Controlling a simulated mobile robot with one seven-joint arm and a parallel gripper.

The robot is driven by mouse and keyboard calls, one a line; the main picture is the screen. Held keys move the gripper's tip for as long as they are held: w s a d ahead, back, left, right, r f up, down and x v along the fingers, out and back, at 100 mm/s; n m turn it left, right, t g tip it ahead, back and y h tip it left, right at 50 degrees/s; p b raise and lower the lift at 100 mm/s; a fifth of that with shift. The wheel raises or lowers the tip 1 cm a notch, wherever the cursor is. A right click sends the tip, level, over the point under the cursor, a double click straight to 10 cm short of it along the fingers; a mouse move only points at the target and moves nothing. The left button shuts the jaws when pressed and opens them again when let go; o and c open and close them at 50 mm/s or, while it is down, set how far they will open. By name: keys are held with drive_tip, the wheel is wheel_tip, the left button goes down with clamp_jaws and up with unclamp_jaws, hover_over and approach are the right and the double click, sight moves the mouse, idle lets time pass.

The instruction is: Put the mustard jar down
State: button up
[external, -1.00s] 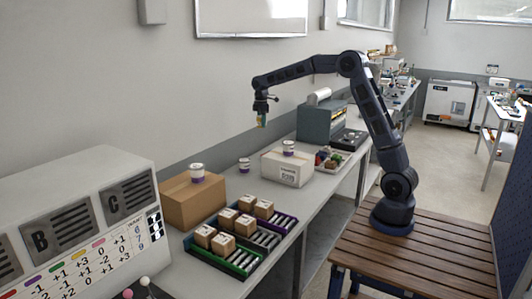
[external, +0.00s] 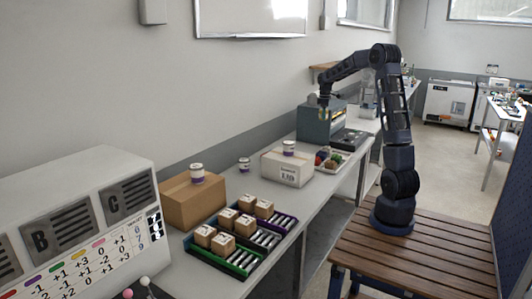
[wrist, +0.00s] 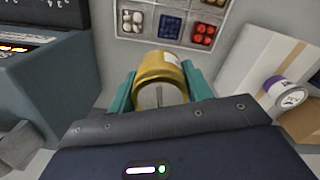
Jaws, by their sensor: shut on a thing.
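The mustard jar (wrist: 158,68) is yellow-gold and sits between the teal fingers of my gripper (wrist: 160,88) in the wrist view. My gripper is shut on it. In the external view my gripper (external: 323,106) hangs near the front of the grey machine, and the jar is too small there to make out clearly. In the wrist view the jar is in front of a compartment tray (wrist: 148,45) with white, blue and red items.
The grey machine (external: 313,125) stands close by; it fills the left of the wrist view (wrist: 50,85). Nearer are a brown box (external: 195,203) and trays of small cartons (external: 222,243).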

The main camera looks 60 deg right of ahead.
drive_tip(key=s+d+m, duration=0.2)
drive_tip(key=s+d, duration=0.6)
drive_tip(key=s, duration=0.4)
drive_tip(key=f, duration=2)
drive_tip(key=shift+w+a, duration=0.2)
drive_tip(key=shift+w, duration=0.15)
drive_tip(key=shift+f, duration=2.7)
drive_tip(key=shift+f, duration=0.1)
drive_tip(key=o, duration=0.7)
drive_tip(key=shift+f, duration=0.1)
drive_tip(key=shift+o, duration=0.7)
